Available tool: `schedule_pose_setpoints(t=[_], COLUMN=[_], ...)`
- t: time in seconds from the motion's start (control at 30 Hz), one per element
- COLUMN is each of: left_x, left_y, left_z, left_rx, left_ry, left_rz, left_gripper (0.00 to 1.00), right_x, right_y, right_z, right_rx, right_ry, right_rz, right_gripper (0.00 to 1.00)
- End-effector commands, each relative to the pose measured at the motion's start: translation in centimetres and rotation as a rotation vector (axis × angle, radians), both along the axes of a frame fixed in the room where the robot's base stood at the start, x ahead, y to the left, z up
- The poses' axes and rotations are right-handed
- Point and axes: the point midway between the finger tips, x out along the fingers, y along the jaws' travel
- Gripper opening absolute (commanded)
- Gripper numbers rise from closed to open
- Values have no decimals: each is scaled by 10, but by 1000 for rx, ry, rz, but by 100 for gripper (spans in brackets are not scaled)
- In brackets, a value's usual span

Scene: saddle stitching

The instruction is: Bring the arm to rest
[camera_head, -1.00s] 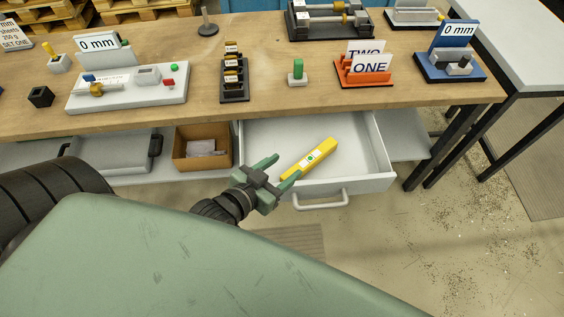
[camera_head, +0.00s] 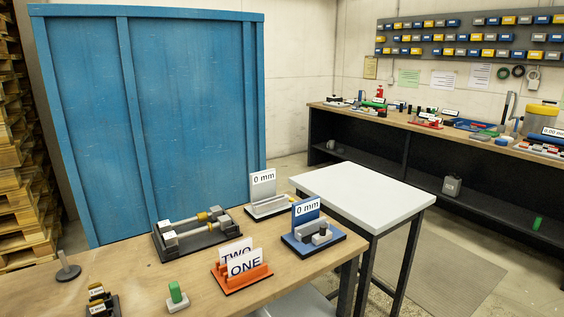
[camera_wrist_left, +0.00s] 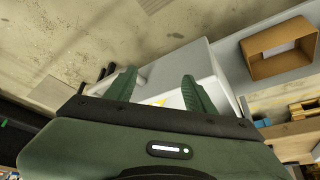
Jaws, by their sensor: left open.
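My left gripper (camera_wrist_left: 158,88) shows in the left wrist view, its two green fingers spread apart with nothing held between them. It points toward the pale open drawer (camera_wrist_left: 190,62). A small yellow patch (camera_wrist_left: 159,101) shows between the fingers, mostly hidden by the gripper body; it may be the yellow level in the drawer. Neither gripper nor arm shows in the head view. My right gripper is in no view.
The wooden workbench (camera_head: 120,285) holds an orange card stand (camera_head: 243,279), a blue gauge stand (camera_head: 310,238) and a dark fixture (camera_head: 195,232). A white-topped table (camera_head: 365,190) stands beside it. A cardboard box (camera_wrist_left: 280,48) sits near the drawer.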

Motion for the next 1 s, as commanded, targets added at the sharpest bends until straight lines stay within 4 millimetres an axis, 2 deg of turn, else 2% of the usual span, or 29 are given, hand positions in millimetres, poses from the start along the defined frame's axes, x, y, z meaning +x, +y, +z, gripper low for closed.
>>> schedule_pose_setpoints(t=[0.2, 0.23, 0.57, 0.67, 0.77, 0.87, 0.9, 1.0], left_x=[-35, -37, -22, -23, -28, -43, -52, -82], left_y=[6, 6, 3, 2, 3, 4, 6, 10], left_z=[4, -1, -97, -133, -178, -233, -257, -310], left_rx=[34, 37, 39, 40, 42, 46, 47, 50], left_ry=[164, 181, 217, 232, 251, 275, 286, 313], left_rz=[16, 17, 10, 7, 3, -1, -3, -9], left_gripper=[54, 54, 54, 54, 54, 54, 54, 54], right_x=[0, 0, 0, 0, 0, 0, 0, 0], right_y=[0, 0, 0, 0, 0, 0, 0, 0], right_z=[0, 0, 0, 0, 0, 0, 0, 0], right_rx=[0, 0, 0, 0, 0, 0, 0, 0], right_ry=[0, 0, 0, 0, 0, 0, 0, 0], right_rz=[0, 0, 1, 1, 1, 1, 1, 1], right_gripper=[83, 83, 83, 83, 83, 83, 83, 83])
